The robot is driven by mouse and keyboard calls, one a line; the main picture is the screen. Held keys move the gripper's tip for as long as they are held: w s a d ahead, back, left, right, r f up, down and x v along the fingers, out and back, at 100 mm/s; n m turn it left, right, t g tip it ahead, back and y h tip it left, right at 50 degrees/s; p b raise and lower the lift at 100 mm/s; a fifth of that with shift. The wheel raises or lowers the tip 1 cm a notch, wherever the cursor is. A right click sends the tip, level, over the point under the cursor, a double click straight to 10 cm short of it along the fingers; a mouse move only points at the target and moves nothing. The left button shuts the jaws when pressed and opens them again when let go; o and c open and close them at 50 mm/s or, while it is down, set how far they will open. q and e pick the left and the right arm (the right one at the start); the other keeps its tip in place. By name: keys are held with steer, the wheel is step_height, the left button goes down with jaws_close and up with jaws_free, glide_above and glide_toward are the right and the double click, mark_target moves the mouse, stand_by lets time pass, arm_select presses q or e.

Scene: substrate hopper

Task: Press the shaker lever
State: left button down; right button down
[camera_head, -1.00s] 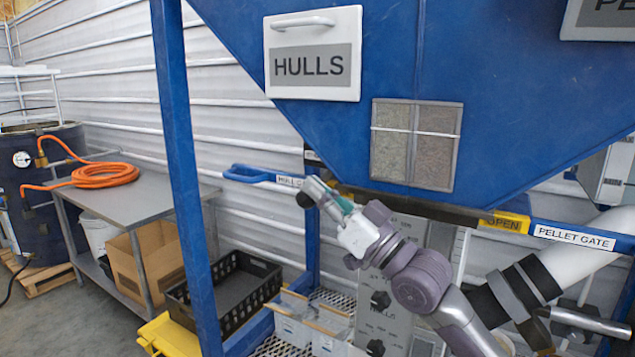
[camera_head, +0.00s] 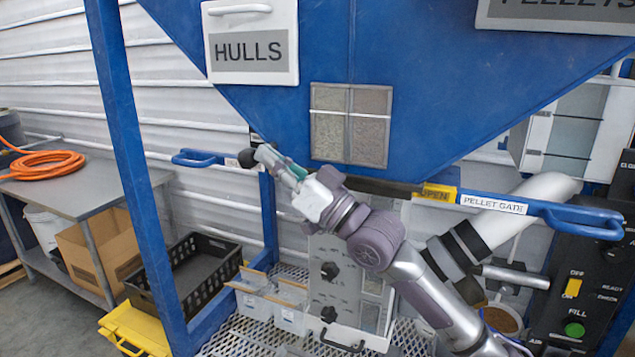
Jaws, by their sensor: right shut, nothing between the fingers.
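My right gripper (camera_head: 265,153) reaches in from the lower right below the blue hopper (camera_head: 420,90). Its fingers are shut with nothing between them. A black round knob (camera_head: 246,158) shows just left of its fingertips; it could be the end of the shaker lever, but no label confirms this. The knob and fingertips overlap in the picture, and I cannot tell whether they touch. Any rod of the lever is hidden behind the gripper and frame. My left gripper is not in view.
The blue hull gate handle (camera_head: 195,158) lies left of the knob. The pellet gate bar (camera_head: 495,203) runs to the right. A control panel (camera_head: 585,270) stands at the lower right. A blue post (camera_head: 135,170) and a steel table (camera_head: 95,190) are on the left.

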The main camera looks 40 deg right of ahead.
steer(key=d+b+v, duration=0.1)
steer(key=b+v, duration=0.4)
steer(key=v, duration=0.3)
steer(key=shift+w+d+f+b, duration=0.2)
steer(key=shift+w+b, duration=0.1)
steer(key=shift+b, duration=0.1)
